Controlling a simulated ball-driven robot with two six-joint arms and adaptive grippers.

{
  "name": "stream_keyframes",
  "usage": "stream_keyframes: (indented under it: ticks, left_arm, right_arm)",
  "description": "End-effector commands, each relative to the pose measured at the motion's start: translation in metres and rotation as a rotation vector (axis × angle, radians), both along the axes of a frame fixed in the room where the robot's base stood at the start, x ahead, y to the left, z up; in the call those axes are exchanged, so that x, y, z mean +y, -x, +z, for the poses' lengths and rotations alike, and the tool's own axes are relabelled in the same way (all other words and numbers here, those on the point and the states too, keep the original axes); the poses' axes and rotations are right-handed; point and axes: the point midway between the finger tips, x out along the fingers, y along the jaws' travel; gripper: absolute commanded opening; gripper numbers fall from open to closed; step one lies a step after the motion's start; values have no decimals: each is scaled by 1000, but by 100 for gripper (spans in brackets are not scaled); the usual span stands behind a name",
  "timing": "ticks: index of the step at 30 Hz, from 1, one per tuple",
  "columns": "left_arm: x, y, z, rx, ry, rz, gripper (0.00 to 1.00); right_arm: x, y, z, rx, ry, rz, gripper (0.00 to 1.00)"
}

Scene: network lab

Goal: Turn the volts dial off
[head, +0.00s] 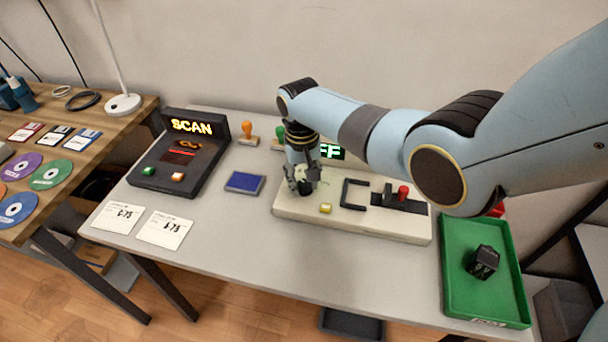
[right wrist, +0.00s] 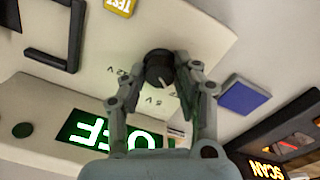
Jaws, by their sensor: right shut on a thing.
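The black volts dial (right wrist: 157,68) sits on the cream panel (head: 350,218), with printed marks around it, among them 12V and 5V. A white pointer line shows on the dial's top, slanting to lower right in the right wrist view. My right gripper (head: 304,182) comes down over the panel's left end. In the right wrist view its two fingers (right wrist: 162,76) are shut on the dial from both sides. The green-lit display (right wrist: 112,133) behind it reads OFF, upside down there; in the head view my arm partly hides it. My left gripper is out of view.
The panel also carries a yellow TEST button (head: 325,208), a black handle (head: 354,193) and a red-knobbed lever (head: 403,192). Left of it are a blue pad (head: 245,183) and a SCAN device (head: 166,180).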

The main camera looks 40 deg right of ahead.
Motion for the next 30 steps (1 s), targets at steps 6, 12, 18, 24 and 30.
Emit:
stream_keyframes:
  ticks: [6,12,18,24,30]
  left_arm:
    - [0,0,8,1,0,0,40]
    - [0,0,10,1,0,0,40]
    - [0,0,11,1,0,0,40]
    - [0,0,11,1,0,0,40]
    - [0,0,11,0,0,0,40]
  right_arm:
    - [0,-1,2,-2,1,137,0]
    - [0,-2,1,-4,1,214,0]
    - [0,-2,1,-4,0,248,0]
    - [0,-1,1,-4,0,254,0]
    - [0,-1,1,-3,0,253,0]
